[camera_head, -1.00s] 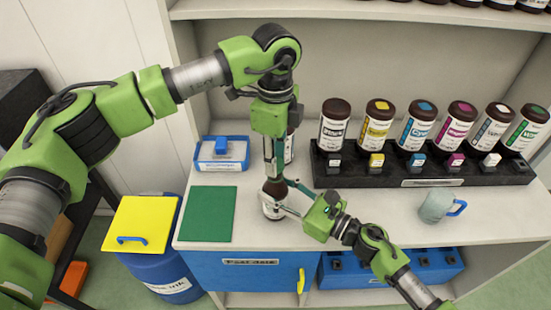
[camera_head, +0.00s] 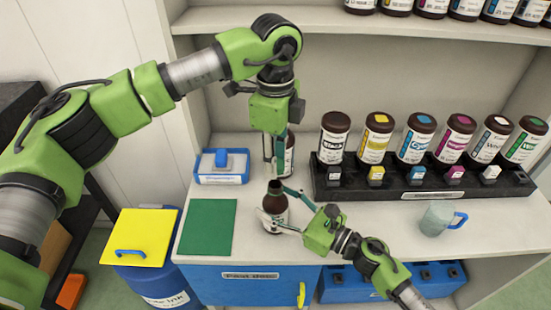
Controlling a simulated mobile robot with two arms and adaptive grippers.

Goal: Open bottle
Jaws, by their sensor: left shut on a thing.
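A brown bottle with a pale label (camera_head: 274,211) stands upright near the counter's front edge. Its narrow dark neck shows at the top. My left gripper (camera_head: 274,158) points down above the neck, clear of it. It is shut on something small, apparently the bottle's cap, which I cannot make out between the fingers. My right gripper (camera_head: 277,205) reaches in from the right. Its fingers lie on either side of the bottle body and hold it. A second brown bottle (camera_head: 290,158) stands behind, partly hidden by my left gripper.
A black rack (camera_head: 330,188) with several ink bottles stands at the right. A glass mug with a blue handle (camera_head: 437,219) is in front of it. A green mat (camera_head: 208,227) and a blue-rimmed tray (camera_head: 222,180) are at the left. A yellow-lidded blue bin (camera_head: 140,235) stands beside the counter.

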